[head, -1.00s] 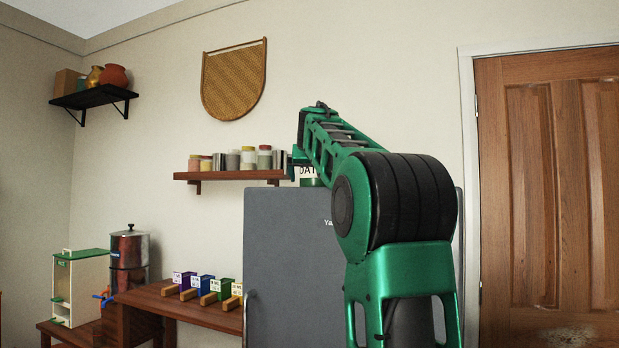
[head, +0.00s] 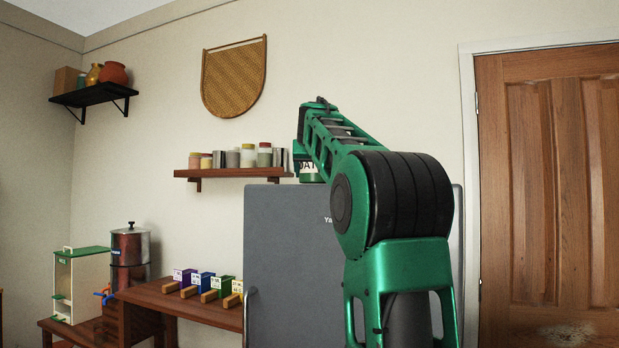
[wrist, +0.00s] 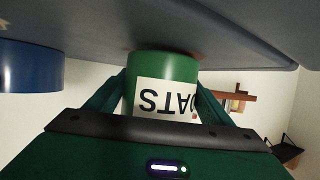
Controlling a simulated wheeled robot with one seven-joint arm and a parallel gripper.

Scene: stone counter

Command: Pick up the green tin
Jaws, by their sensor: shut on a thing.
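The green tin (wrist: 163,67) has a white label that reads OATS, upside down in the wrist view. My gripper (wrist: 160,85) is shut on it, with a finger at each side. In the head view the tin (head: 311,170) shows partly behind my arm, by the top edge of the grey fridge. In the wrist view the tin is right against or very close to the grey surface; I cannot tell whether it touches.
The grey fridge (head: 290,240) stands behind my arm. A blue tin (wrist: 30,68) is beside the green tin in the wrist view. A wall shelf (head: 225,173) with several jars is left of my gripper.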

